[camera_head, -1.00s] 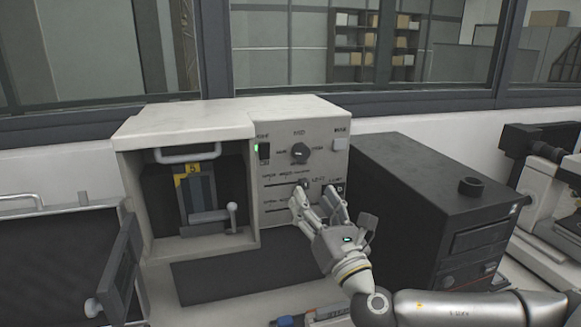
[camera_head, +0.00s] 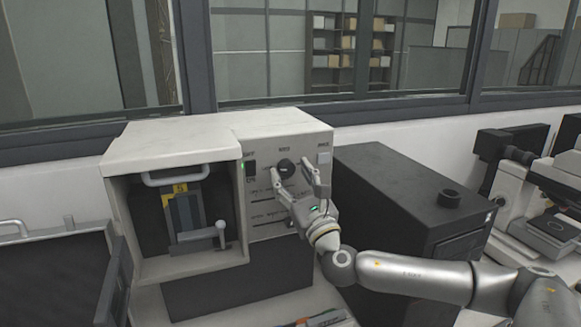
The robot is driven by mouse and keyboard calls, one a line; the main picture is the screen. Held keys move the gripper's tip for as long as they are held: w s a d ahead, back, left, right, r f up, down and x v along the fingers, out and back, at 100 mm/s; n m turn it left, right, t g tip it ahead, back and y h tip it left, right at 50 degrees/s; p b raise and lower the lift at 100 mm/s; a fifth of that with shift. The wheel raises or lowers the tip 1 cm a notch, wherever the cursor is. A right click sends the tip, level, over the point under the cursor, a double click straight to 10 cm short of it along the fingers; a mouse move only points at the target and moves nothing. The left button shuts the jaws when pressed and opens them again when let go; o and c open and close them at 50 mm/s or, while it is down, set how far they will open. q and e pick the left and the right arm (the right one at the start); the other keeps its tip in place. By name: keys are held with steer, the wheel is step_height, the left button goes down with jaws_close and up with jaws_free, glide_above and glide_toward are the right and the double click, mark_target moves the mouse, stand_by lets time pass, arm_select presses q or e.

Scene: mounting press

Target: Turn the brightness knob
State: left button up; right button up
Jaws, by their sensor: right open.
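The press (camera_head: 185,139) is a pale cabinet with a control panel on its right face. A round black knob (camera_head: 286,167) sits high in the middle of the panel; its small label is too blurred to read. My right gripper (camera_head: 297,172) is open and empty in front of the panel. In the picture, its two fingers point up, one on each side of the knob and close to it; I cannot tell whether they touch it. The gripper hides part of the sliders below. My left gripper is not in view.
A dark box unit (camera_head: 385,178) stands close on the right, with a microscope (camera_head: 520,205) beyond. The press's open bay holds a lever (camera_head: 221,235).

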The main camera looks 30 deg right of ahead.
steer(key=shift+w+d+r, duration=0.1)
steer(key=shift+w+r, duration=0.05)
steer(key=shift+w, duration=0.3)
steer(key=c, duration=1)
steer(key=shift+c, duration=0.2)
